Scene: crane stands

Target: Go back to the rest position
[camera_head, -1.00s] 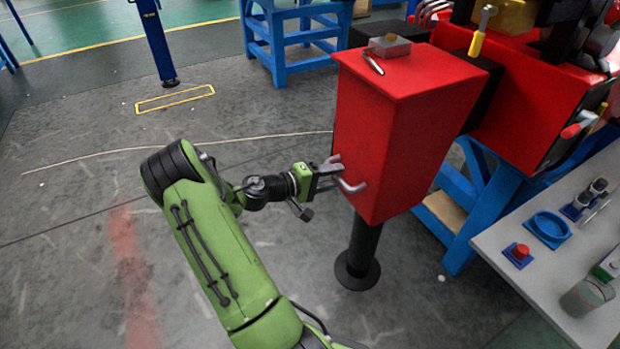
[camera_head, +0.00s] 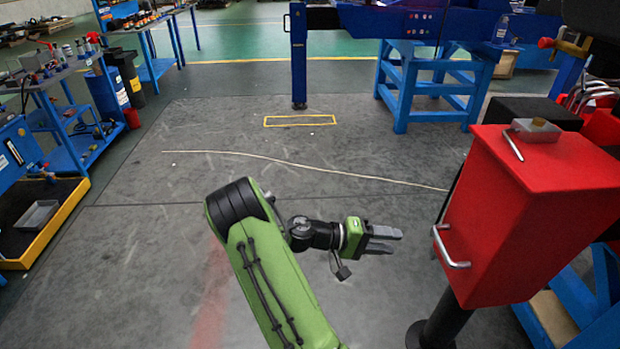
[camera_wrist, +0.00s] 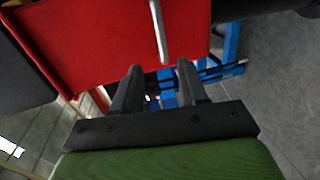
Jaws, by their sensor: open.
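My gripper (camera_head: 386,240) is at the middle of the head view on my green arm. Its grey fingers point right, toward a red box (camera_head: 535,215) on a black post. A metal handle (camera_head: 449,248) is on the box's left face, a clear gap away from the fingertips. In the wrist view, my gripper (camera_wrist: 157,82) shows two dark fingers apart with nothing between them. The red box (camera_wrist: 100,45) and its pale handle (camera_wrist: 158,30) lie beyond the fingertips.
A blue stand (camera_head: 430,85) is behind. Blue benches (camera_head: 90,110) and a yellow-edged tray (camera_head: 45,215) stand at left. The grey floor (camera_head: 140,220) left of my arm is clear.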

